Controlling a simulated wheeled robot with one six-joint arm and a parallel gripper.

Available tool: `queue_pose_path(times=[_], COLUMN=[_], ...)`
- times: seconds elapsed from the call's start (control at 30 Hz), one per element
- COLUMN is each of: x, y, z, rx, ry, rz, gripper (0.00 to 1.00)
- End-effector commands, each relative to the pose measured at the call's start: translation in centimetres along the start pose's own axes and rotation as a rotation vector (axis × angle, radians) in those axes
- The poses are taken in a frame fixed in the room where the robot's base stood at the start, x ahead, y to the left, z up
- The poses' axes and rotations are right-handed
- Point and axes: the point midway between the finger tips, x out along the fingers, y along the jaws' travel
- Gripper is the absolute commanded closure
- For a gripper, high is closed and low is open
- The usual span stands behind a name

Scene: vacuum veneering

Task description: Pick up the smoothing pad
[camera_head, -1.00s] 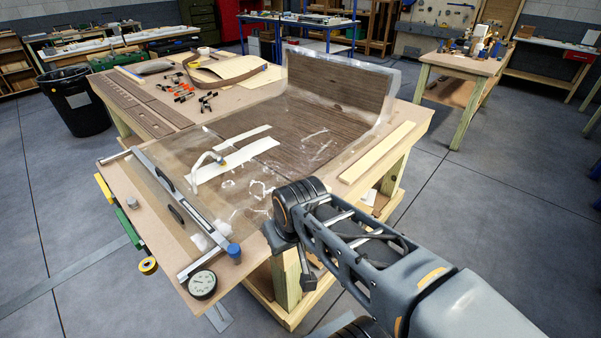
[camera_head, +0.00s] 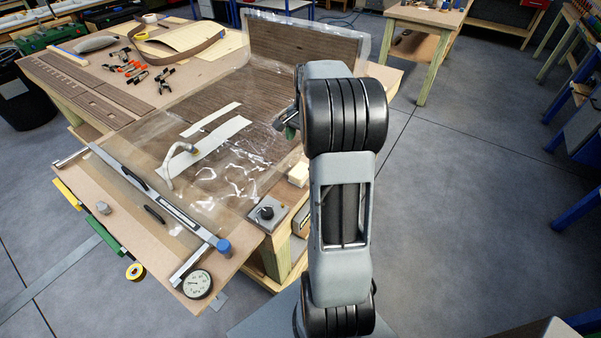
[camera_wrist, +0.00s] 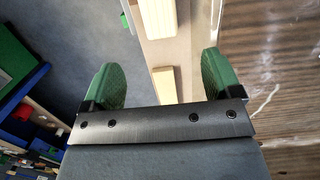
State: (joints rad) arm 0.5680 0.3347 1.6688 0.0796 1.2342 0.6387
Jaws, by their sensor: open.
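My gripper (camera_wrist: 159,62) is open and empty, with two green fingers set wide apart. In the head view only a bit of green fingertip (camera_head: 291,131) shows left of my arm. A small pale block (camera_wrist: 165,85) lies on the table edge and shows between the fingers in the wrist view, apart from them. It also shows in the head view (camera_head: 298,174), left of my arm. A grey square plate with a black knob (camera_head: 267,213) lies at the near table corner. I cannot tell which of these two is the smoothing pad.
The table (camera_head: 127,227) carries a clear film over a dark veneer panel (camera_head: 305,48), a hose (camera_head: 172,165), a clamping bar (camera_head: 150,200) and a gauge (camera_head: 197,284). A pale strip (camera_wrist: 158,15) lies along the edge. Floor is clear at right.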

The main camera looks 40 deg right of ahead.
Motion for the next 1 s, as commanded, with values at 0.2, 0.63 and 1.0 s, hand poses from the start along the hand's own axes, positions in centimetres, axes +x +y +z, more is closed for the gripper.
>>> queue_pose_path(times=[0.2, 0.63, 1.0], x=[4.0, 7.4, 11.6], y=[0.1, 0.1, 0.1], z=[0.0, 0.2, 0.4], rx=[0.002, -0.001, -0.001], ry=[-0.003, -0.002, -0.001], rz=[0.003, 0.003, 0.001], gripper=[0.16, 0.16, 0.16])
